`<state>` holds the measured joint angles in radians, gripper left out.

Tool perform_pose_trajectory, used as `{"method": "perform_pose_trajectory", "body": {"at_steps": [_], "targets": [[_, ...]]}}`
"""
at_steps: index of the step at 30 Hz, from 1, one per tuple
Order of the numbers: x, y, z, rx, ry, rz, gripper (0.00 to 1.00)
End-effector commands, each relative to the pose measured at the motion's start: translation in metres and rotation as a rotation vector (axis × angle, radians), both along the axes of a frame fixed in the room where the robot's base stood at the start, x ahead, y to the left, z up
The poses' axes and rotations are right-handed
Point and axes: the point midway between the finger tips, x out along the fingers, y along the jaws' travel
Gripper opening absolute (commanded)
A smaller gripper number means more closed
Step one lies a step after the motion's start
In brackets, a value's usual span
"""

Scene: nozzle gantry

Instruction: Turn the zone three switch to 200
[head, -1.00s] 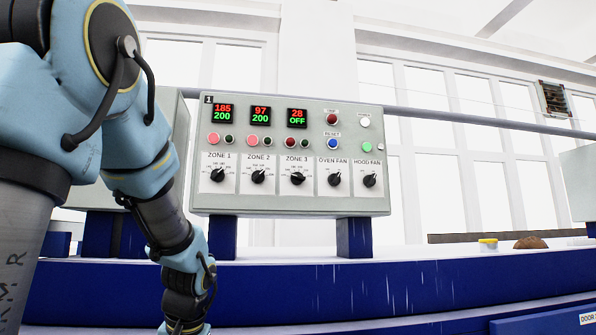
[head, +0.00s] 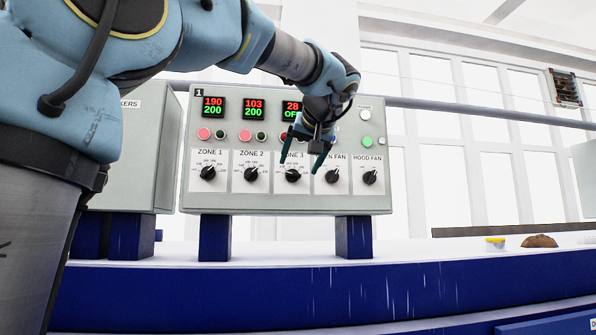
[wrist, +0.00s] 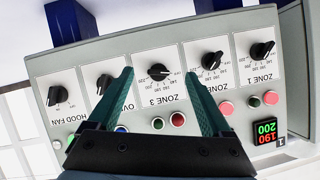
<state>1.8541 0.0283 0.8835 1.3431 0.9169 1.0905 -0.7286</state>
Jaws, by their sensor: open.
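The zone three switch (head: 293,174) is a black rotary knob on a white dial plate, third from the left on the grey control panel (head: 290,205). Its display (head: 291,108) shows 28 in red above a partly hidden green OFF. My gripper (head: 304,166) is open and empty in front of the panel, by the zone three plate. In the wrist view, which is turned upside down, the zone three switch (wrist: 160,73) lies between and beyond the fingertips of my gripper (wrist: 167,78). No contact with the knob is visible.
The zone 1 knob (head: 208,172), zone 2 knob (head: 251,174), oven fan knob (head: 332,176) and hood fan knob (head: 370,177) sit in the same row. Zone 1 reads 190 over 200, zone 2 103 over 200. A yellow item (head: 495,241) lies on the ledge at right.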

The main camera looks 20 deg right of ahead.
Motion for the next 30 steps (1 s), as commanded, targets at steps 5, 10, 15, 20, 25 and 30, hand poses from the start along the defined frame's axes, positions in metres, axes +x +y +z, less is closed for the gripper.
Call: {"method": "perform_pose_trajectory", "body": {"at_steps": [5,10,15,20,25,30], "targets": [[-0.012,-0.005,0.030,-0.039,-0.046,0.006,0.83],[0.000,-0.006,0.029,-0.039,-0.048,0.009,0.83],[0.028,-0.008,0.020,-0.035,-0.048,0.011,0.83],[0.056,-0.009,0.009,-0.036,-0.047,0.012,0.83],[0.076,-0.012,-0.001,-0.037,-0.047,0.010,0.83],[0.086,-0.012,-0.008,-0.040,-0.047,0.007,0.83]]}}
